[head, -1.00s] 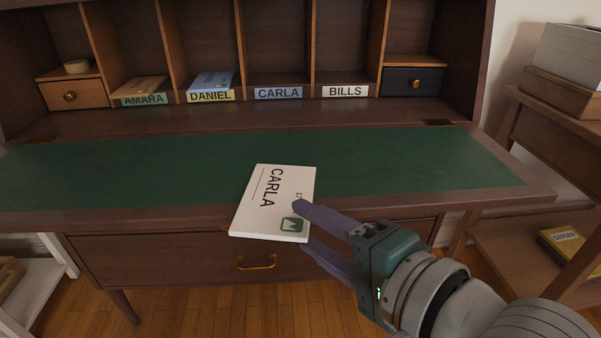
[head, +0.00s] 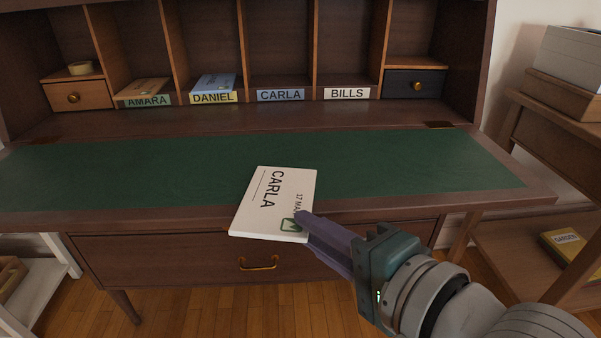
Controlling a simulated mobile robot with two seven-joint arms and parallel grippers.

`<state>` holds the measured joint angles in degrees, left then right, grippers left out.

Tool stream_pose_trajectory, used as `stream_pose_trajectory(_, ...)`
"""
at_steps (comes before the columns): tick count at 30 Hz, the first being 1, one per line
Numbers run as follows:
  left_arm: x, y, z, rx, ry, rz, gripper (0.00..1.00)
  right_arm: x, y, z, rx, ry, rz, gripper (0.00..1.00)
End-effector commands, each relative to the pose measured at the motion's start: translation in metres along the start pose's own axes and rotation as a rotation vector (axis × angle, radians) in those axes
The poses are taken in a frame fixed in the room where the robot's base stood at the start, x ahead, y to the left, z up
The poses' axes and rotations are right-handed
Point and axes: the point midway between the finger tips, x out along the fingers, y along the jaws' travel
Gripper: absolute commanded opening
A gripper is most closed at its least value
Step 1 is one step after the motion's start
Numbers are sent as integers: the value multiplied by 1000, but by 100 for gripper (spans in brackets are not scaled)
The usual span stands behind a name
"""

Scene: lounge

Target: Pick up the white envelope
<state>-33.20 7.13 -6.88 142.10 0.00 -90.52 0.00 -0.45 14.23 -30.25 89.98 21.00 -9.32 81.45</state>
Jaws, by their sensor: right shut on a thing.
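The white envelope (head: 268,205) bears the name CARLA, part of an address or date line and a green stamp. It lies over the front edge of the desk, its near part sticking out past the edge. My right gripper (head: 302,226) is shut on the envelope's near right corner, by the stamp, with one purple finger above it and the other mostly hidden. I cannot tell whether the envelope still touches the desk. My left gripper is not in view.
The desk's green top (head: 130,168) is otherwise clear. Behind it, labelled slots read AMARA (head: 148,101), DANIEL (head: 213,98), CARLA (head: 280,95) and BILLS (head: 347,93). AMARA and DANIEL hold mail; CARLA and BILLS look empty. A wooden shelf unit (head: 515,140) stands at right.

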Motion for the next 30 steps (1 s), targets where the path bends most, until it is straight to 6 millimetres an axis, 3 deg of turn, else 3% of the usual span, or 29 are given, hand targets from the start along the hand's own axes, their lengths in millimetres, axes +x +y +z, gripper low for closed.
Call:
stream_pose_trajectory(10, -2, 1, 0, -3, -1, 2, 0, 0, 4, 3, 1, -2, 10, 0)
stream_pose_trajectory(11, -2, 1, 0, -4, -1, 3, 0, 0, 4, 3, 2, -2, 10, 20)
stream_pose_trajectory(19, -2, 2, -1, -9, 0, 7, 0, 0, 2, 3, 1, -1, 6, 50)
stream_pose_trajectory(30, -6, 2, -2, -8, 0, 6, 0, -7, 0, 2, 0, 0, 5, 52)
